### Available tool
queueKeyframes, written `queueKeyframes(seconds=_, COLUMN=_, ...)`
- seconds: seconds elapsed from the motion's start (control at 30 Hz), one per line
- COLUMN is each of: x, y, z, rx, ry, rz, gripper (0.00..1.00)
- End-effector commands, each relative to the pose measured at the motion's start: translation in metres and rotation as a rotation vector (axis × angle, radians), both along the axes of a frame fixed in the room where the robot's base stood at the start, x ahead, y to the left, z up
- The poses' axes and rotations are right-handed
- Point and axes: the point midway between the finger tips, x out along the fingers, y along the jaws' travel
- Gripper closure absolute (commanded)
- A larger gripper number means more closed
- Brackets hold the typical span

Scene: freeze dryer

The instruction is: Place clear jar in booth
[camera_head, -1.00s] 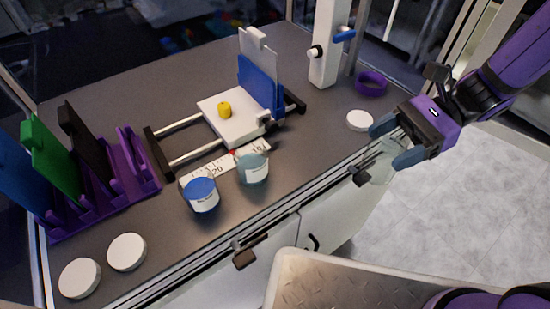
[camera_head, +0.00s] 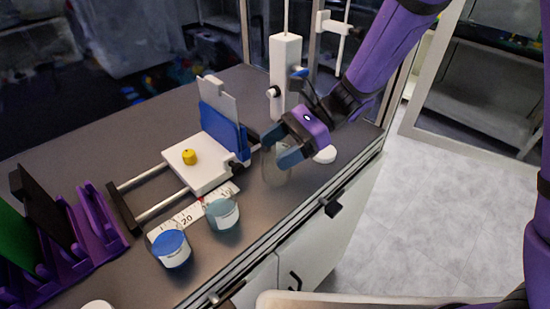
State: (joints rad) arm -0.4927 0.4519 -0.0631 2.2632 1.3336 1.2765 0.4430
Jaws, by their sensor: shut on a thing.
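My gripper (camera_head: 277,151) is shut on a clear jar (camera_head: 277,170). The clear jar hangs below the fingers over the grey bench top (camera_head: 120,150), at the right part of the bench. Its upper part is hidden by the fingers, and I cannot tell whether its base touches the surface. The booth appears to be this bench space with glass behind it.
A teal-topped jar (camera_head: 222,213) and a blue-topped jar (camera_head: 171,249) stand left of my gripper. A white sliding fixture (camera_head: 200,172) with a blue plate (camera_head: 222,132) is behind them. A white lid (camera_head: 325,155) and a white post (camera_head: 285,78) are close to my gripper.

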Motion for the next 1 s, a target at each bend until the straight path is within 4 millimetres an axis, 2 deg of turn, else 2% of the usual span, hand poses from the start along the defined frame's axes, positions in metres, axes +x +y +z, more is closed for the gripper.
queueKeyframes(seconds=0.1, x=0.004, y=0.01, z=-0.005, rx=-0.002, ry=0.003, rz=0.002, gripper=0.6)
queueKeyframes(seconds=0.3, x=0.003, y=0.008, z=-0.034, rx=-0.003, ry=0.003, rz=0.0, gripper=0.6)
queueKeyframes(seconds=0.7, x=0.003, y=0.008, z=-0.039, rx=-0.002, ry=0.001, rz=0.001, gripper=0.6)
queueKeyframes(seconds=0.73, x=0.003, y=0.008, z=-0.039, rx=-0.002, ry=0.001, rz=0.001, gripper=0.31)
queueKeyframes(seconds=0.83, x=0.003, y=0.008, z=-0.039, rx=-0.001, ry=0.0, rz=0.001, gripper=0.08)
queueKeyframes(seconds=1.0, x=0.003, y=0.008, z=-0.039, rx=-0.001, ry=0.0, rz=0.001, gripper=0.08)
